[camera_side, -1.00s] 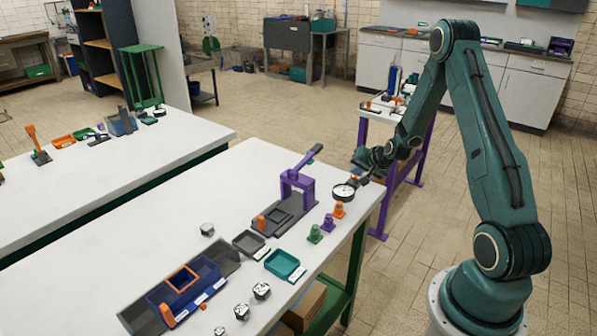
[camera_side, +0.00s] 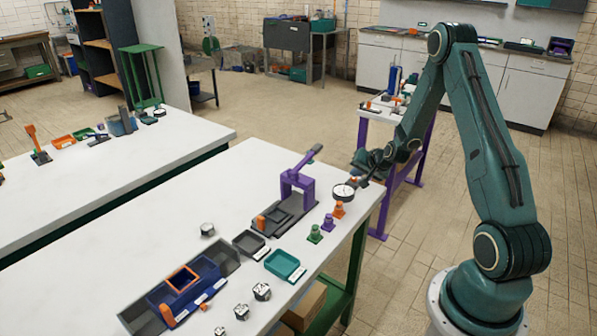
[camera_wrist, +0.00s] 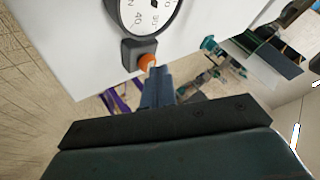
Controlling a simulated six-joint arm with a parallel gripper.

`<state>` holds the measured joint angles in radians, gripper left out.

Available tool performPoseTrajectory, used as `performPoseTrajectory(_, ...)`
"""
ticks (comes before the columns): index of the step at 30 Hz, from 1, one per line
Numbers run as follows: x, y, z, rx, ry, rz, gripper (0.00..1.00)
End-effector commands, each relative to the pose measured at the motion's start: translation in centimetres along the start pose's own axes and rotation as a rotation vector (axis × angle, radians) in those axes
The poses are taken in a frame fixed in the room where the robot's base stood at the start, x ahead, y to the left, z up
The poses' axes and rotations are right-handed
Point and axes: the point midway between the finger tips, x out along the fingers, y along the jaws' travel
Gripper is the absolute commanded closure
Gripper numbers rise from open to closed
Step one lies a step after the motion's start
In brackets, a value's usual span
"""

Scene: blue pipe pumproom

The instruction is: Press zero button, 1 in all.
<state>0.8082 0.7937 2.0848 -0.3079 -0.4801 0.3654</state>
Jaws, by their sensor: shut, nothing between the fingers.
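A round white dial gauge (camera_side: 344,190) with a black rim stands near the right edge of the white table. In the wrist view the dial (camera_wrist: 150,10) is cut off at the top. Below it, a dark grey block (camera_wrist: 135,54) carries an orange button (camera_wrist: 147,62), which I take as the zero button. My gripper (camera_wrist: 156,72) is shut and empty, its fingertips right at the button and partly overlapping it in view. I cannot tell whether they touch it or whether it is pressed in. In the side view my gripper (camera_side: 362,179) is beside the gauge; the button is not clear there.
A purple toggle press (camera_side: 297,190) stands left of the gauge. Orange, purple and green pegs (camera_side: 328,222) stand in front of it. A teal tray (camera_side: 285,264) and a grey tray (camera_side: 249,241) lie nearer.

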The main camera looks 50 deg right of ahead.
Motion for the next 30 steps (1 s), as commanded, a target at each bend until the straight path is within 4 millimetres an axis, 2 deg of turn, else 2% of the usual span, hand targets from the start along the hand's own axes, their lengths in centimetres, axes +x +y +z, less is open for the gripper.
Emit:
performPoseTrajectory(11, -0.1, 0.0, 0.0, 0.0, -0.002, 0.002, 1.0)
performPoseTrajectory(30, -1.8, -1.2, -1.2, 0.0, -0.002, 0.001, 1.0)
